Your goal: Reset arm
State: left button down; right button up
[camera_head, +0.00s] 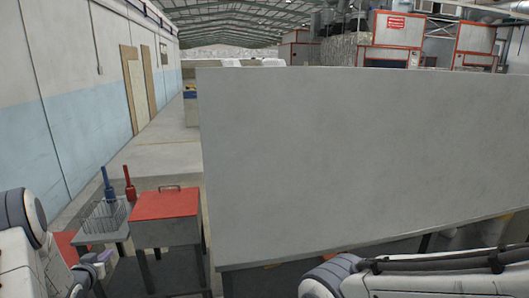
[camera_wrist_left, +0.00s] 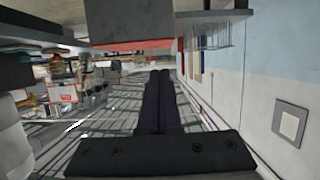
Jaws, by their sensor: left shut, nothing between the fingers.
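My left arm comes in at the lower left of the head view, and only a small part of its wrist end shows beside the small tables. In the left wrist view the two dark fingers of my left gripper (camera_wrist_left: 160,73) lie together, with nothing between them. That view is upside down, with the roof at the bottom, and no object touches the fingertips. My right arm (camera_head: 430,275) lies across the lower right of the head view. Its gripper is outside the frame.
A light blue and white wall (camera_head: 75,130) runs along the left.

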pick_arm(q)
jog(key=w+d+r+m+g+h, duration=0.1)
jog(key=d+r, duration=0.1)
jog(key=d, duration=0.6)
jog(key=w+d+r+m+g+h, duration=0.1)
jog(key=d+r+g, duration=0.1)
jog(key=d, duration=0.7)
jog(key=s+d+r+m+g+h, duration=0.1)
jog(key=s+d+r, duration=0.15)
jog(key=d, duration=0.45)
jog(key=s+d+r+m+g, duration=0.1)
jog(key=s+d+g, duration=0.15)
jog(key=d, duration=0.45)
jog(key=s+d+r+m+g+h, duration=0.1)
jog(key=s+d+r+m+g, duration=0.15)
jog(key=s+d, duration=1)
jog(key=s+d+m+g, duration=0.2)
jog(key=s+m+g, duration=0.1)
jog(key=s, duration=1.8)
jog(key=shift+r+m+g, duration=0.35)
jog(key=shift+g, duration=0.45)
jog(key=shift+d, duration=0.1)
